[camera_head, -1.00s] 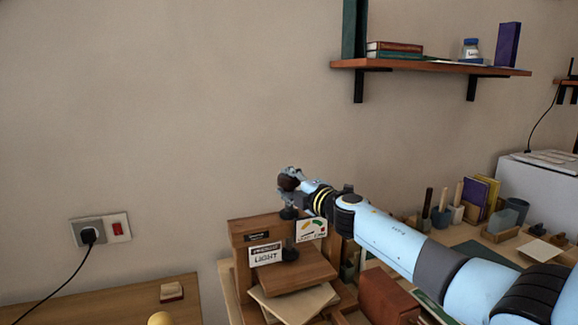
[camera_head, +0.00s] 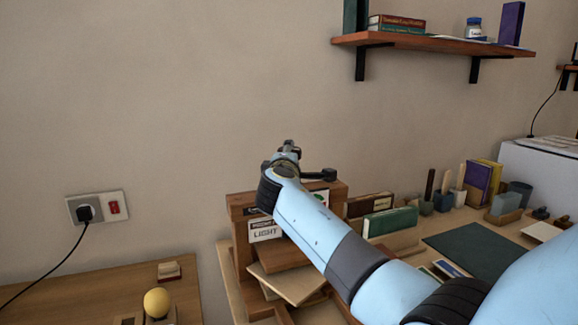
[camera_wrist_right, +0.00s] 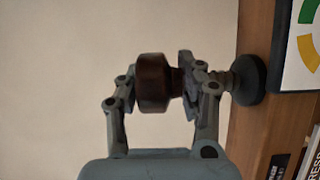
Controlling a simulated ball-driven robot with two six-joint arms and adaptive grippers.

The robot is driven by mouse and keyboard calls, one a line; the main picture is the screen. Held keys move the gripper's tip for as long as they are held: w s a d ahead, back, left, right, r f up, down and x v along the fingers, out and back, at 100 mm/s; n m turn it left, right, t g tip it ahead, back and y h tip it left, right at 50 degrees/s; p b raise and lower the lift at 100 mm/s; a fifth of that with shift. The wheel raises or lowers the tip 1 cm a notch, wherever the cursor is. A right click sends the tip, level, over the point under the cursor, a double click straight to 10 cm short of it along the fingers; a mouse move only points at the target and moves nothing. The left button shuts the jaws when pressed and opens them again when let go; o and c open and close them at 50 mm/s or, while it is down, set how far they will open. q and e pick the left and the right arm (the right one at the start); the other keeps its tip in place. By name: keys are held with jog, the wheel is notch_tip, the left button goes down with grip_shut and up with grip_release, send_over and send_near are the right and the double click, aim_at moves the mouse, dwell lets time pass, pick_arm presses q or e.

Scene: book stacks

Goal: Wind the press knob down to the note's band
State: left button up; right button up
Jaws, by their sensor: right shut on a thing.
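The wooden press (camera_head: 240,207) stands on the bench, with a white note reading LIGHT (camera_head: 264,230) on its front, partly covered by my right arm. The dark brown press knob (camera_wrist_right: 153,84) sits between the fingers of my right gripper (camera_wrist_right: 160,85), which is shut on it. A dark round collar (camera_wrist_right: 248,80) on the press lies beside the knob. The gauge card (camera_wrist_right: 308,50) with green and yellow bands shows only in part. In the head view my right gripper (camera_head: 290,150) is above the press and the knob is hidden there. My left gripper is not in view.
A wall shelf (camera_head: 430,48) with books and a jar is above right. Green and brown books (camera_head: 390,222) stand right of the press. A yellow ball (camera_head: 157,303) and a wall socket with a plug (camera_head: 85,212) are at left. The wall above the press is clear.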

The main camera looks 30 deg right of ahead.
jog(key=shift+w+d+r+h, duration=0.15)
jog(key=shift+r+h, duration=0.15)
jog(key=shift+r, duration=0.5)
jog(key=o, duration=1)
jog(key=shift+f, duration=0.2)
jog(key=shift+s+a+f, duration=0.1)
jog(key=shift+s+a, duration=0.15)
jog(key=shift+a, duration=0.05)
jog(key=v, duration=1.1)
jog(key=shift+s+a, duration=0.1)
jog(key=shift+s, duration=0.2)
